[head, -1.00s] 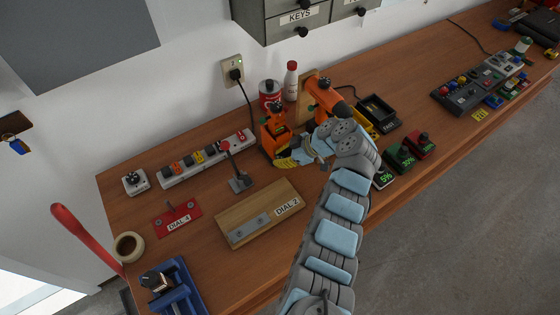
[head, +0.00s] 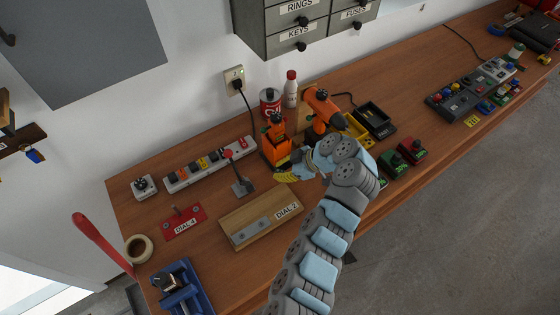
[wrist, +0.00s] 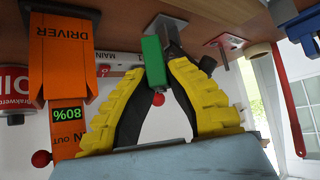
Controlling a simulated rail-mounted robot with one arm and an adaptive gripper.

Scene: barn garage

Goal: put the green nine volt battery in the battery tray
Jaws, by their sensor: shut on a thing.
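My gripper (wrist: 165,70) has yellow fingers with black inner sides. It is shut on a small green block, the green nine volt battery (wrist: 154,62), held near the fingertips. In the head view my gripper (head: 284,174) is over the bench, just in front of the orange driver (head: 275,145) and above the back right of the DIAL 2 board; the battery cannot be made out there. An open black tray (head: 385,128) stands at the back, right of the orange drill, with a yellow bin (head: 356,129) beside it. I cannot read which is the battery tray.
A grey lever (head: 240,184) with a red knob stands left of my gripper. The orange drill (head: 323,108) stands behind it. Green (head: 392,164) and red (head: 411,150) packs lie near the front edge. The bench between the black tray and the control panels (head: 455,100) is clear.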

